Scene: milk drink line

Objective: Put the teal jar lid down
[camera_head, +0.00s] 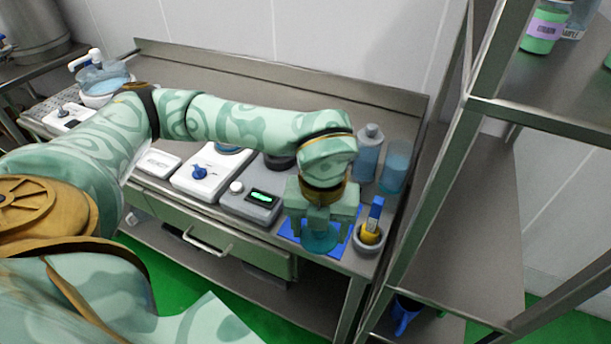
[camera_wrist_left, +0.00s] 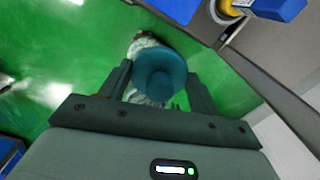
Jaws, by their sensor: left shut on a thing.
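The teal jar lid (camera_head: 320,240) is round with a raised centre. It is held between the fingertips of my left gripper (camera_head: 322,218), which points down near the front right end of the steel counter. In the left wrist view the lid (camera_wrist_left: 160,74) sits between the two fingers, with green floor behind it. In the head view the lid overlaps a blue mat (camera_head: 291,232) at the counter's front edge. I cannot tell how high the lid is above it. My right gripper is in neither view.
A small grey bowl (camera_head: 361,247) with a yellow and blue item stands right of the gripper. A bottle (camera_head: 369,158) and a clear blue container (camera_head: 396,168) stand behind. A grey device (camera_head: 240,208) is to the left. A steel rack (camera_head: 432,160) rises at right.

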